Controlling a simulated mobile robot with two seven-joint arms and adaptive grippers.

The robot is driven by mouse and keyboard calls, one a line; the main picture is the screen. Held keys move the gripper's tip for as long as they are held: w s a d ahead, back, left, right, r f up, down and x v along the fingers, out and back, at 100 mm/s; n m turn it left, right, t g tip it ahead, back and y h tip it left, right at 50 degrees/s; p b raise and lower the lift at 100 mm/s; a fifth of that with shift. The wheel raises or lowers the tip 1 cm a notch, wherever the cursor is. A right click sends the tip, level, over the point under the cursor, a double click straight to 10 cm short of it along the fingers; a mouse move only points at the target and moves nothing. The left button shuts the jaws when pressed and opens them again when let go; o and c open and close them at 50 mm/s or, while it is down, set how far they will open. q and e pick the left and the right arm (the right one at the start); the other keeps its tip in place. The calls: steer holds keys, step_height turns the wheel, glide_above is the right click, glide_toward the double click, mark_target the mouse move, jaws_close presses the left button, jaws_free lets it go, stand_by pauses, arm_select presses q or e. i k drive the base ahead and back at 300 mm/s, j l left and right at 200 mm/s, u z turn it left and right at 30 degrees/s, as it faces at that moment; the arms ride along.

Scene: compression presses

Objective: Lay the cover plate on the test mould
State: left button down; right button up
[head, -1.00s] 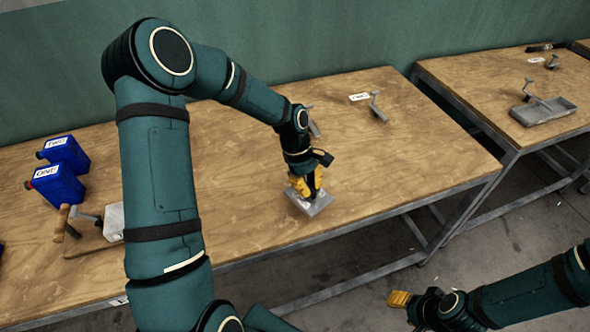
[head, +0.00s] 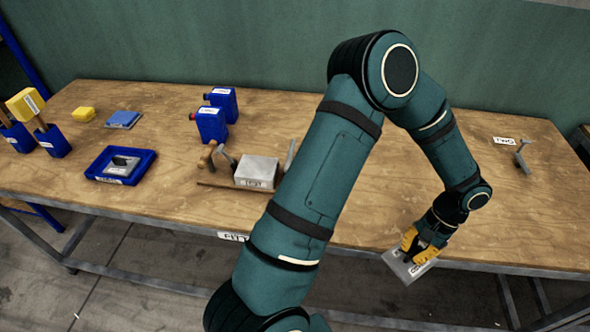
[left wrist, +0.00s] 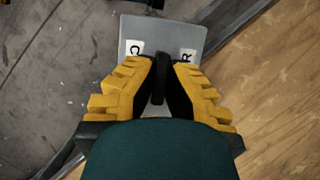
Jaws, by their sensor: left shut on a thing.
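My left gripper (head: 420,245) is shut on the cover plate (head: 400,268), a flat grey metal plate with a white label. The plate is held at the table's front edge, partly out over the floor. In the left wrist view the plate (left wrist: 190,32) lies beyond the yellow fingers (left wrist: 160,88), which close on its dark upright handle; the fingers hide the middle of the label. The test mould (head: 257,172), a grey block labelled TEST, stands on a wooden base left of my left arm, well apart from the plate. My right gripper is out of view.
A clamp handle and wooden grip (head: 208,157) stand beside the mould. Blue bottles (head: 211,124) are behind it. Table between tray and mould is clear.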

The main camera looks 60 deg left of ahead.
mark_target(257, 167)
steer(key=k+u, duration=0.15)
steer(key=u, duration=0.2)
steer(key=k+u, duration=0.15)
steer(key=u, duration=0.2)
